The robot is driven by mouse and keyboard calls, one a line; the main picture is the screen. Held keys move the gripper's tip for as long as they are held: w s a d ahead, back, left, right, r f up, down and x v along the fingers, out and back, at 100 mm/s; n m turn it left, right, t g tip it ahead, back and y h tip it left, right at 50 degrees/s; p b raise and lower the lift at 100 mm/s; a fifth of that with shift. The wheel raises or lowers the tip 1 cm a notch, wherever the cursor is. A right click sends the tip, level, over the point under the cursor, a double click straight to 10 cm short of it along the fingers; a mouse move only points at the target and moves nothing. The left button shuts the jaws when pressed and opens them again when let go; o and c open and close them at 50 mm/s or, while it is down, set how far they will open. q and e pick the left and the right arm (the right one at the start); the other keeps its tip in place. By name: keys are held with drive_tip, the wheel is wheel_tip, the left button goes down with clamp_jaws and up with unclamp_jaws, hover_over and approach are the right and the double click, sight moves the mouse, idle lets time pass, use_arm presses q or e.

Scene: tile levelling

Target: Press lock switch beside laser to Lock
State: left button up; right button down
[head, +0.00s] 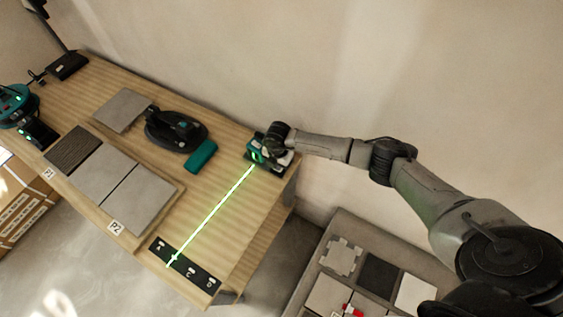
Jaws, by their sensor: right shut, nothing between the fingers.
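The laser (257,155) is a small dark green and black unit at the right end of the wooden table. It throws a bright green line (212,214) across the tabletop to a black marked strip (185,264) at the front edge. My right gripper (277,148) is at the laser, right over or against its upper right side. Its fingers look shut, with nothing held between them. The lock switch cannot be made out; the gripper and the laser's body hide that spot or it is too small.
Grey tiles (140,198) lie on a board at the table's front left, beside a P2 label (115,227). A black suction tool (175,130) and a teal block (201,155) stand behind them. A lower bench with tile samples (380,275) stands at the lower right.

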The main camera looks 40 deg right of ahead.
drive_tip(key=shift+f, duration=0.3)
drive_tip(key=shift+f+b, duration=0.3)
drive_tip(key=shift+r, duration=0.2)
drive_tip(key=shift+r+p, duration=0.2)
drive_tip(key=shift+p, duration=0.15)
wheel_tip(320, 180, up, 6)
drive_tip(key=p, duration=0.6)
drive_tip(key=shift+r, duration=0.2)
